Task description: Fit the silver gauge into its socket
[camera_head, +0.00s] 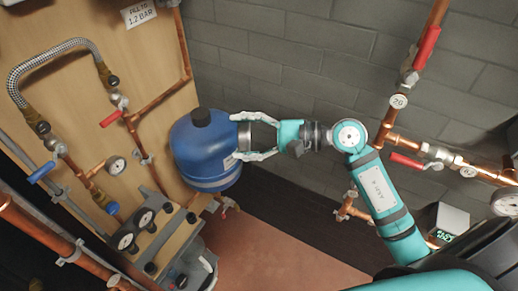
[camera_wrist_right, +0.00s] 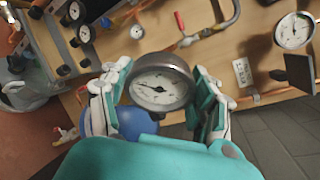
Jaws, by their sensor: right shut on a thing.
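The silver gauge (camera_wrist_right: 161,84) has a round white dial and a grey rim, and its dial faces the right wrist camera. My right gripper (camera_head: 240,136) has its two fingers on either side of it and is shut on it. In the head view the gauge (camera_head: 261,136) shows as a short silver body between the fingers, close to the right side of the blue tank (camera_head: 205,165). I cannot make out the gauge's socket for certain. My left gripper is not in view.
A wooden panel (camera_head: 165,65) with copper pipes stands at the left. Dark-cased gauges (camera_head: 124,240) sit on a block at the lower left. A pipe with red valve handles (camera_head: 426,48) runs along the grey brick wall at the right. The reddish floor (camera_head: 280,262) below is clear.

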